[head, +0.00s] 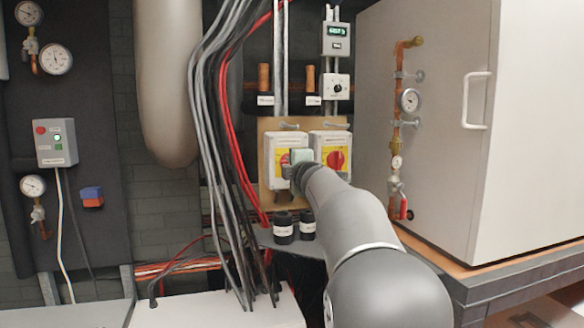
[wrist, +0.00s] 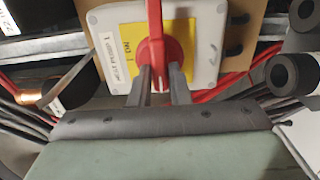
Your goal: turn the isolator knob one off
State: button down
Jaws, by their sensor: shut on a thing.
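Isolator one is the left of two white boxes with yellow plates on a wooden board; its white box (head: 279,146) is partly hidden by my gripper in the head view. In the wrist view its box (wrist: 106,27) fills the top middle, with an upside-down label ending in 1. Its red knob (wrist: 155,30) stands upright in the picture, on a yellow plate marked ON. My gripper (wrist: 160,80) has one finger on each side of the knob's lower part and is shut on it. In the head view my gripper (head: 297,168) is in front of this box.
The second isolator (head: 331,151) is close on the right with its own red knob. Grey and red cables (head: 212,120) hang just left. A large white cabinet (head: 440,110) stands to the right.

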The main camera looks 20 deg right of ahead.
dwell(0.4)
jog(key=c, duration=1.4)
grip_release()
jog(key=shift+o, duration=0.2)
jog(key=shift+s, duration=0.1)
jog(key=s+a+b, duration=0.2)
jog(key=s, duration=1.5)
jog(key=shift+a, duration=0.25)
